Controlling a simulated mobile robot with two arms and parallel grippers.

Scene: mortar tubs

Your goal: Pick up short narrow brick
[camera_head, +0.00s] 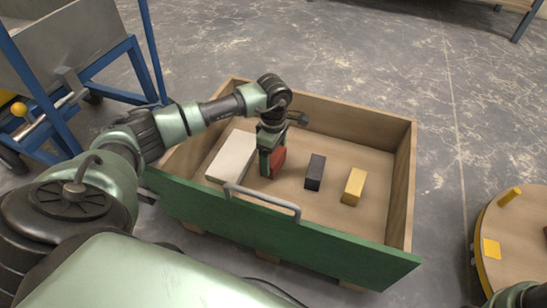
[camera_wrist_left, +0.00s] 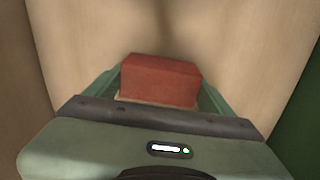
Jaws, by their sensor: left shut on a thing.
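A red brick (camera_head: 278,158) is between the jaws of my left gripper (camera_head: 270,168), inside the wooden crate (camera_head: 402,190). In the left wrist view the red brick (camera_wrist_left: 160,82) sits between the two green fingers of the gripper (camera_wrist_left: 155,95), which are shut on it. I cannot tell whether the brick touches the crate floor. A black brick (camera_head: 315,172) and a yellow brick (camera_head: 354,187) lie apart on the crate floor to the right. A larger white block (camera_head: 232,156) lies to the left.
The crate has a green front panel (camera_head: 290,242) with a grey handle (camera_head: 262,200). A blue-framed cart (camera_head: 110,58) stands at the back left. A round wooden table (camera_head: 522,240) with yellow pieces is at the right. Concrete floor is clear behind the crate.

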